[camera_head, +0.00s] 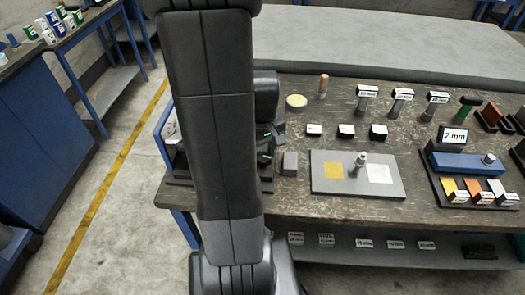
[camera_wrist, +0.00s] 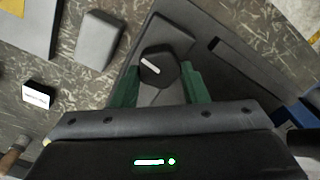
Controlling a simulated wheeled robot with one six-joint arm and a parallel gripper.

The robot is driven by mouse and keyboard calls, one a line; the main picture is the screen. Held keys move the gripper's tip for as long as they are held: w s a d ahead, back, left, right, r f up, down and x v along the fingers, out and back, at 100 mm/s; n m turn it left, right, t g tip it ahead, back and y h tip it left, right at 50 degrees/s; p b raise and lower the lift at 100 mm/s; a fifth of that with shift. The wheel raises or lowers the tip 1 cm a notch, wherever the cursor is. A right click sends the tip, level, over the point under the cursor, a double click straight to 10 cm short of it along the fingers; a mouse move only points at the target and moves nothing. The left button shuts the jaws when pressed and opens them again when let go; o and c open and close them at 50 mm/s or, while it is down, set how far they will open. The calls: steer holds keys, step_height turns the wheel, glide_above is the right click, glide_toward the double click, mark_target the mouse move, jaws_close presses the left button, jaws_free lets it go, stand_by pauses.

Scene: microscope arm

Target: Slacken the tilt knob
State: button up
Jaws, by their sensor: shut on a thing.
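The tilt knob (camera_wrist: 158,68) is a dark, many-sided knob with a pale bar mark on its face, in the upper middle of the wrist view. My gripper (camera_wrist: 158,72) has green fingers, one on each side of the knob, and is shut on it. The knob sits beside a dark grey body or base (camera_wrist: 225,60). In the head view my own arm covers most of this area. Only part of the dark microscope (camera_head: 265,100) shows to the right of the arm, and the knob cannot be made out clearly there.
A grey block (camera_wrist: 100,38) stands close to the knob; it also shows in the head view (camera_head: 290,163). A grey plate (camera_head: 325,185) with yellow and white squares and a metal post lies to the right. Several small labelled blocks stand behind it on the worn bench (camera_head: 360,208).

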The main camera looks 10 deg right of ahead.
steer(key=o, duration=1)
steer(key=shift+r, duration=0.1)
step_height(320, 180, up, 14)
steer(key=shift+f+p, duration=0.15)
steer(key=shift+p, duration=0.5)
step_height(320, 180, down, 14)
steer(key=shift+b, duration=0.65)
